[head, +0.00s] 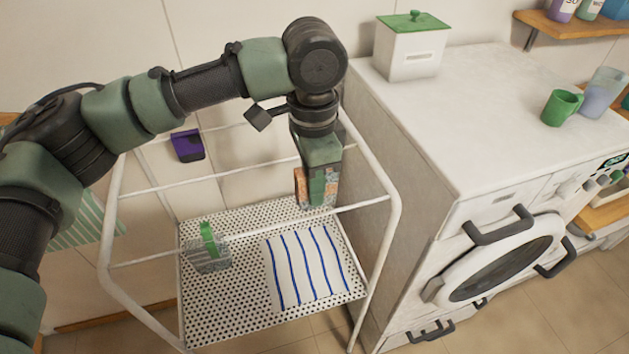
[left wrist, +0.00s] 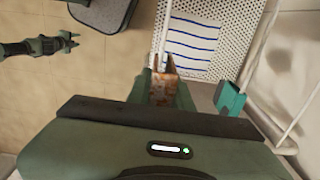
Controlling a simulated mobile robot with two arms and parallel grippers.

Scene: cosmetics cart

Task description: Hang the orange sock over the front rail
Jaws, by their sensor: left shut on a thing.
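My left gripper (head: 318,200) points down at the right part of the drying rack, just above the front rail (head: 260,231) in the head view. It is shut on the orange sock (head: 300,186), which is mostly hidden by the fingers there. In the left wrist view the orange sock (left wrist: 162,90) sits between the green fingers (left wrist: 163,95). The white rail (left wrist: 163,40) runs up to the sock; whether they touch I cannot tell. My right gripper (left wrist: 70,42) shows small at the left of that view, empty, its fingertips apart.
A purple sock (head: 187,146) hangs at the back of the rack. A green and grey item (head: 208,240) is at the front rail's left part. A teal item (left wrist: 230,98) is right of my left gripper. A striped cloth (head: 305,265) lies on the perforated shelf. The washer (head: 480,120) stands right.

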